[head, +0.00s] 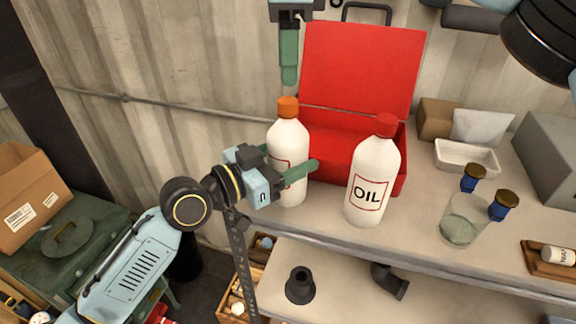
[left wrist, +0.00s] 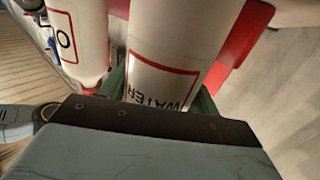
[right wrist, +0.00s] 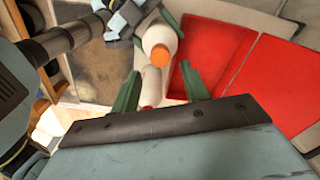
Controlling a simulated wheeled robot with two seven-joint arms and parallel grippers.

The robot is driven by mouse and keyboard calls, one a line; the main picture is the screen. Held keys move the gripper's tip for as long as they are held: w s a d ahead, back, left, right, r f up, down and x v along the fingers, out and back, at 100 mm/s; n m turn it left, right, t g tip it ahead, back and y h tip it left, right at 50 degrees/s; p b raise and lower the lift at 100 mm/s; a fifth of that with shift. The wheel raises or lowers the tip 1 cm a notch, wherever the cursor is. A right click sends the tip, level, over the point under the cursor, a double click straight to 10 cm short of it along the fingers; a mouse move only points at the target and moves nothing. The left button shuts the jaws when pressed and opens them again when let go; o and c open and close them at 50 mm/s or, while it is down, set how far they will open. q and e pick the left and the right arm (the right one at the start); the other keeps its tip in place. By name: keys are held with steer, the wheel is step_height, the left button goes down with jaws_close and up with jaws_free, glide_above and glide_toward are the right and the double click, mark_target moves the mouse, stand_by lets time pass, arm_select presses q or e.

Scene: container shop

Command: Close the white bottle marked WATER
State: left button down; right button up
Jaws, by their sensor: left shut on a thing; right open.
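The white WATER bottle (head: 289,142) stands upright on the shelf at the left of the red case. An orange cap (head: 288,107) sits on its neck; I cannot tell how tight it is. My left gripper (head: 290,172) is shut around the bottle's body, and the left wrist view shows the WATER label (left wrist: 160,90) between its fingers. My right gripper (head: 289,80) is open and empty, pointing down above the orange cap. In the right wrist view the orange cap (right wrist: 160,55) lies beyond the open fingers (right wrist: 161,92).
A white OIL bottle (head: 372,180) with a red cap stands close on the right. The open red case (head: 360,70) is behind both bottles. Further right are a glass (head: 461,222), blue stoppers with brown tops (head: 473,178) and a white tray (head: 466,158). The shelf's front edge (head: 430,258) is near.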

mark_target(287, 100)
step_height(287, 100, down, 6)
steer(key=shift+r, duration=0.15)
stand_by(0.3)
jaws_close()
steer(key=shift+o, duration=0.7)
jaws_free()
steer(key=shift+r, duration=0.15)
step_height(287, 100, up, 12)
